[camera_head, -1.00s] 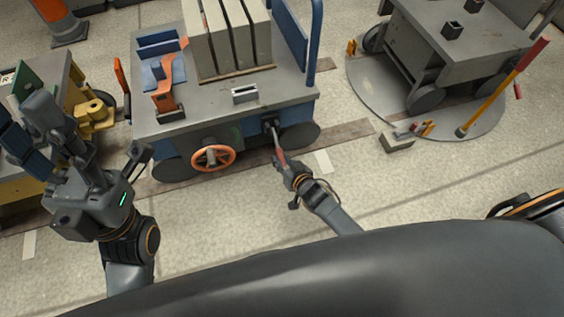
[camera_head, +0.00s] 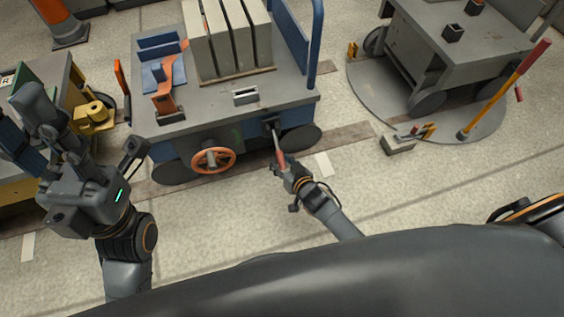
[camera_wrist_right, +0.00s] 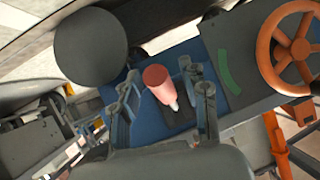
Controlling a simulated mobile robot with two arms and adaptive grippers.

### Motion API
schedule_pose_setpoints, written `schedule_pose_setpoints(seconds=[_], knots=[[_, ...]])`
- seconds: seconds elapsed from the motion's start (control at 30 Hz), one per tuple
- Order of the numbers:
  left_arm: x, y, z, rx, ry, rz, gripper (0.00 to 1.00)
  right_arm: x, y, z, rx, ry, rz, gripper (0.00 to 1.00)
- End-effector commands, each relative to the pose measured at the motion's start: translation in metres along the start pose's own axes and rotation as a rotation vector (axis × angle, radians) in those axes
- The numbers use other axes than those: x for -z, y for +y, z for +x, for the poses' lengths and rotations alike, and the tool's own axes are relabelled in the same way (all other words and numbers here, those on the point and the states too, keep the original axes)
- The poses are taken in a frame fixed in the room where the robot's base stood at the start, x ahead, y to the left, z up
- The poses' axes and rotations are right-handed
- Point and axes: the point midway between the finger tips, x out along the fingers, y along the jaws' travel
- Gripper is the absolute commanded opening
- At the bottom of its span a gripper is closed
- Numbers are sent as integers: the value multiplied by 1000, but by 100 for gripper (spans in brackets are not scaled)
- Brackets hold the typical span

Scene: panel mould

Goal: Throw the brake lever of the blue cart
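The blue cart (camera_head: 225,106) stands in the middle of the head view. Its brake lever (camera_head: 278,145) has a red grip and hangs out from a dark mount on the cart's front side. In the right wrist view the red grip (camera_wrist_right: 159,84) lies between the fingers of my right gripper (camera_wrist_right: 163,100). Gaps show on both sides, so this gripper is open around the grip. In the head view my right gripper (camera_head: 284,170) is at the lever's lower end. My left gripper (camera_head: 30,125) is open and empty, at the left, away from the lever.
An orange handwheel (camera_head: 213,160) sits on the cart's front, left of the lever. Grey blocks (camera_head: 228,38) and an orange lever (camera_head: 172,82) are on its deck. A yellow cart (camera_head: 22,192) is at the left. A grey cart (camera_head: 455,55) stands on a round plate at the right.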

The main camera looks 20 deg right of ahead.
Motion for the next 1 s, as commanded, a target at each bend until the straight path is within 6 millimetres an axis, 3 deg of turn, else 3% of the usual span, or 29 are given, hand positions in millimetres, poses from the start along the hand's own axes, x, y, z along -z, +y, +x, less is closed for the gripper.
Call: schedule_pose_setpoints(seconds=[0.27, 0.7, 1.0], knots=[[-2, 0, -3, 1, -12, 1, 40, -1, 1, -11, -1, -1, -1, 45], [-1, 0, -2, -1, -7, 0, 40, -1, 0, -90, 1, -2, 0, 45], [-1, 0, -2, -2, -7, 0, 40, 0, 0, -119, 0, -1, -1, 45]])
